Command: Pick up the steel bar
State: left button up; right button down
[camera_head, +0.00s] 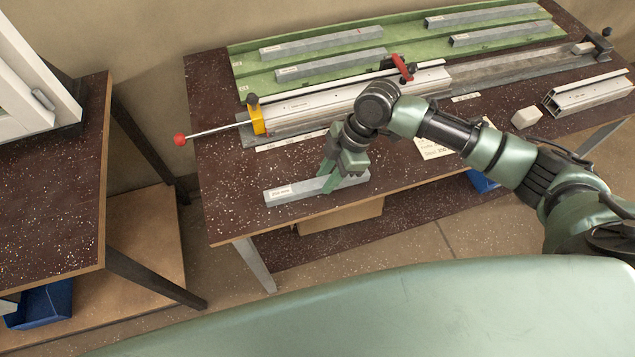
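A grey steel bar (300,188) with a white label at its left end lies near the front edge of the speckled dark bench (225,205). My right gripper (330,182) reaches down over the right part of this bar. Its green fingers are at the bar, one on the far side and one on the near side. I cannot tell whether they press on it. The gripper hides part of the bar, and the bar shows no clear gap above the bench. My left gripper is out of view.
Several similar grey bars lie in a green tray (245,70) at the back. A clamp fixture (300,118) with a red-knobbed rod stands behind the gripper. An aluminium profile (590,93) and a pale block (526,117) lie at right. Another table (50,200) is at left.

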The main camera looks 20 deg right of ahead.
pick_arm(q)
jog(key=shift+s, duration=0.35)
pick_arm(e)
jog(key=shift+r, duration=0.1)
jog(key=shift+w+r, duration=0.1)
jog(key=shift+r, duration=0.4)
notch_tip(320, 180, up, 19)
jog(key=b, duration=0.2)
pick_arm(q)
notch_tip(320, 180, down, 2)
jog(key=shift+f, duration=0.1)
pick_arm(e)
jog(key=d+f+m+t+h, duration=0.1)
jog(key=m, duration=0.5)
jog(key=d+m+t+h, duration=0.2)
jog(key=m, duration=0.4)
jog(key=d+f+m+t+h, duration=0.1)
jog(key=m, duration=0.5)
jog(key=shift+d+f+t, duration=0.3)
jog(key=shift+f, duration=0.05)
